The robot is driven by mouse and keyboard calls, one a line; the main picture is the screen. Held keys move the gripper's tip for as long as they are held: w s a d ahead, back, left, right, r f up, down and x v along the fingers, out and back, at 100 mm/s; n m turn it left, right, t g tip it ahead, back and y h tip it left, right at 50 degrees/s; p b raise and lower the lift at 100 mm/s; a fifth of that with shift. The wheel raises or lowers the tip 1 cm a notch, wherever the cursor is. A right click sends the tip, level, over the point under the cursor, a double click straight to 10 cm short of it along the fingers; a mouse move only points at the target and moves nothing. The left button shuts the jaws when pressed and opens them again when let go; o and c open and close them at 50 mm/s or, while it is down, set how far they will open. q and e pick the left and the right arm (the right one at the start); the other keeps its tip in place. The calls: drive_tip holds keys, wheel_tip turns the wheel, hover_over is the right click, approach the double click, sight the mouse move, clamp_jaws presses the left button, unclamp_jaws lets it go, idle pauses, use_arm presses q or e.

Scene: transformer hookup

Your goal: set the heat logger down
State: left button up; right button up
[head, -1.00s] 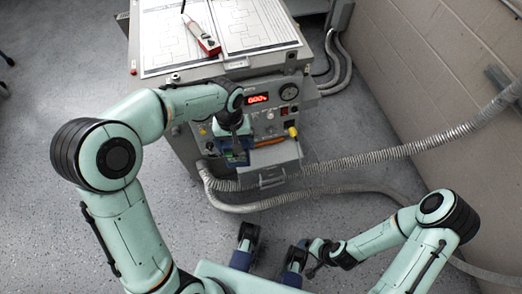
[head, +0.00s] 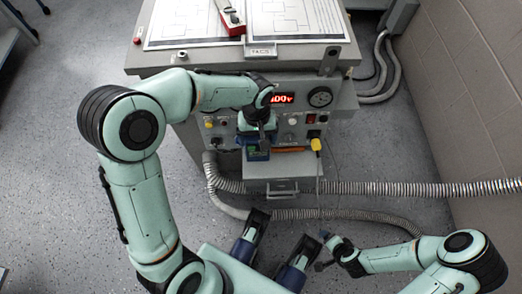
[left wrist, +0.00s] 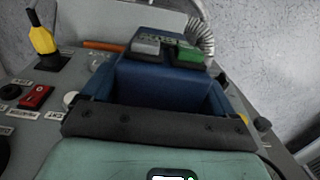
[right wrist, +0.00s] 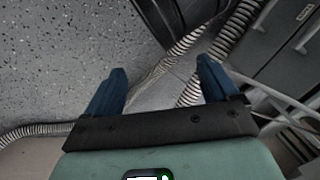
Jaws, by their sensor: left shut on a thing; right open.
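My left gripper (head: 257,142) is at the front panel of the grey console (head: 225,62), pointing down. It is shut on a blue block with a grey and a green piece on top (left wrist: 165,52), which I take to be the heat logger. My right gripper (right wrist: 160,85) is open and empty, low over the floor in front of the console.
The panel has a red lit display (head: 282,98), a round gauge (head: 320,96) and a yellow plug (head: 316,144). Paper diagrams (head: 290,20) and a red-and-white tool (head: 232,17) lie on the console top. Grey corrugated hoses (head: 385,188) run to the right. A brick wall stands at the right.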

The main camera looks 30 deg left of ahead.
sight(258, 151)
use_arm(q)
wheel_tip(258, 151, down, 4)
drive_tip(key=shift+f+b, duration=0.1)
drive_tip(key=shift+b, duration=0.3)
drive_tip(key=shift+f, duration=0.25)
wheel_tip(258, 151, down, 4)
drive_tip(key=shift+f+b, duration=0.15)
drive_tip(key=shift+b, duration=0.65)
drive_tip(key=shift+f, duration=0.45)
use_arm(e)
drive_tip(key=shift+g, duration=0.4)
drive_tip(key=shift+s+d+f, duration=0.25)
drive_tip(key=shift+s+f, duration=0.05)
drive_tip(key=shift+f, duration=0.45)
drive_tip(key=shift+s+d+f, duration=0.2)
drive_tip(key=shift+s+f, duration=0.1)
drive_tip(key=shift+f, duration=0.5)
drive_tip(key=shift+s+d+f, duration=0.25)
drive_tip(key=shift+s+f, duration=0.05)
drive_tip(key=shift+f, duration=0.45)
use_arm(q)
drive_tip(key=shift+f, duration=0.1)
use_arm(e)
drive_tip(key=shift+f, duration=0.1)
